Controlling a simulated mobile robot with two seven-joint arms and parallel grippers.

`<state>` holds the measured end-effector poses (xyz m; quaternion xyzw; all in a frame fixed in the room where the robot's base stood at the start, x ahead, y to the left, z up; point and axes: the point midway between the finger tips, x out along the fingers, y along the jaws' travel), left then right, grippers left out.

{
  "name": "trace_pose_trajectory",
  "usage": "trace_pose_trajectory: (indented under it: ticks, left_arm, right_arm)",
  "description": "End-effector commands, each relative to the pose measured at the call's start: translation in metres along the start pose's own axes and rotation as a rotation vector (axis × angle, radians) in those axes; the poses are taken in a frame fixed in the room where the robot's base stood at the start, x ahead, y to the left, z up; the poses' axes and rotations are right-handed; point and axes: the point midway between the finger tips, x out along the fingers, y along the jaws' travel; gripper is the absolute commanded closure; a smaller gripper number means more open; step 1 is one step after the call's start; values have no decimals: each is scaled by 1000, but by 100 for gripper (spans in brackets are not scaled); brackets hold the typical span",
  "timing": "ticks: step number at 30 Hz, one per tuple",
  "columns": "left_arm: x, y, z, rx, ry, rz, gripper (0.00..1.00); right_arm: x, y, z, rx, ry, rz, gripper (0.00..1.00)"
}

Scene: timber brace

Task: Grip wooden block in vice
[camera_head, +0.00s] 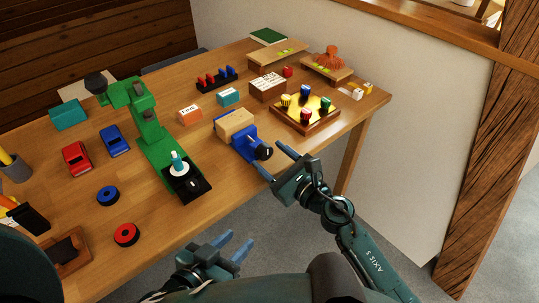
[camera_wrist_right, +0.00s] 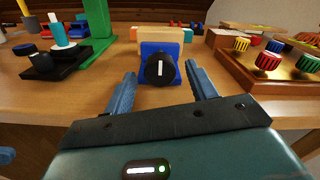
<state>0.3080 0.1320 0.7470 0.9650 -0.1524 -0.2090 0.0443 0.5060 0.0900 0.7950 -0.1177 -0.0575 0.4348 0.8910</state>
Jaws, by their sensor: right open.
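The blue vice (camera_head: 243,139) stands near the table's front edge, and its black knob (camera_head: 262,152) faces my right gripper. The light wooden block (camera_head: 234,124) sits at the top of the vice; I cannot tell whether the jaws clamp it. My right gripper (camera_head: 272,159) is open and empty, just short of the knob. In the right wrist view the knob (camera_wrist_right: 160,69) with its white mark appears between the two fingers, with the block (camera_wrist_right: 161,35) behind it. My left gripper (camera_head: 242,236) is open and empty, low in front of the table.
A green machine (camera_head: 150,130) with a black base stands left of the vice. A wooden tray with coloured knobs (camera_head: 304,120) is to the right. An orange box (camera_head: 190,115) and a brown box (camera_head: 268,88) are nearby. Bare tabletop (camera_head: 185,222) lies at the front.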

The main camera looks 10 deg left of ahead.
Motion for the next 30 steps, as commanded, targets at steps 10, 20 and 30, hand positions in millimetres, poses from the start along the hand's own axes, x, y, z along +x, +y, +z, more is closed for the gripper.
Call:
trace_pose_trajectory:
  ticks: [10, 20, 30]
  left_arm:
    - [-2, -1, -2, 1, 11, -4, 64]
    - [-3, -2, 0, 1, 7, -6, 64]
    - [-3, -2, 0, 1, 6, -6, 64]
  right_arm:
    - [14, 0, 0, 0, 1, 0, 43]
    - [14, 0, 0, 0, 0, 0, 60]
    - [13, 0, 0, 0, 0, 0, 88]
